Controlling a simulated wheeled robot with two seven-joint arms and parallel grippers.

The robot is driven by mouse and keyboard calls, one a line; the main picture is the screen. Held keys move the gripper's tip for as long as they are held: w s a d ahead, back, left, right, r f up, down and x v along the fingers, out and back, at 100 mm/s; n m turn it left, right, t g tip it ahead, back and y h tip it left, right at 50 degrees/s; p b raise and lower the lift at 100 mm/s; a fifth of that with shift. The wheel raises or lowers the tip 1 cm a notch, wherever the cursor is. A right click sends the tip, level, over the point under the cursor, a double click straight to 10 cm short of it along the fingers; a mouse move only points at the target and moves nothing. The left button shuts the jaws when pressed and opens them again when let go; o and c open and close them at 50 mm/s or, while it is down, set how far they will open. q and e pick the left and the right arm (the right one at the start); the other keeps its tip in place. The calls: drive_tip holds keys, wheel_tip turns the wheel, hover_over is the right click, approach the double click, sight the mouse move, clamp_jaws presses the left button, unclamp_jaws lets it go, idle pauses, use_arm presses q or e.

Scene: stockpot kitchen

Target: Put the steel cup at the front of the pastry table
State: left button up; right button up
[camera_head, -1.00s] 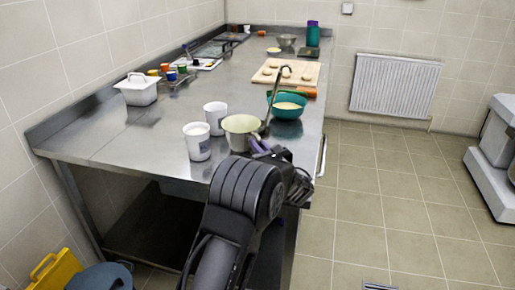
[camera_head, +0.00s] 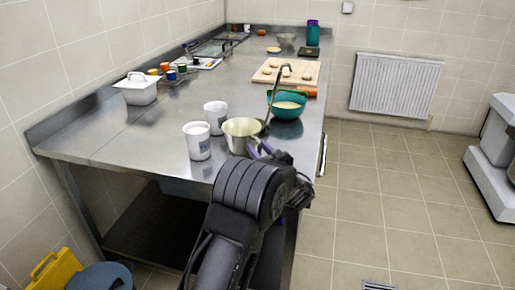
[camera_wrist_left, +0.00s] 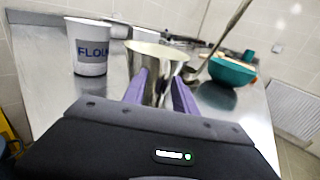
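The steel cup (camera_head: 240,132), pale inside, stands upright near the front right of the steel table (camera_head: 130,140). In the left wrist view the cup (camera_wrist_left: 159,62) is straight ahead, past and between the two purple fingers. My left gripper (camera_head: 259,150) is low at the table's right edge, just right of the cup. In the wrist view its fingers (camera_wrist_left: 160,82) are spread apart, with nothing clearly clamped; whether they touch the cup is hard to tell. My right gripper is not in view.
A white FLOUR container (camera_head: 198,141) and another white container (camera_head: 215,117) stand left of the cup. A teal bowl (camera_head: 287,112) and a ladle (camera_head: 273,92) are behind it. A board with dough (camera_head: 265,78) is farther back. The table's front left is clear.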

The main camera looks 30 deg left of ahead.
use_arm(q)
drive_tip(key=b+v, duration=0.1)
drive_tip(key=v, duration=1)
drive_tip(key=shift+s+d, duration=0.1)
drive_tip(key=shift+d, duration=0.15)
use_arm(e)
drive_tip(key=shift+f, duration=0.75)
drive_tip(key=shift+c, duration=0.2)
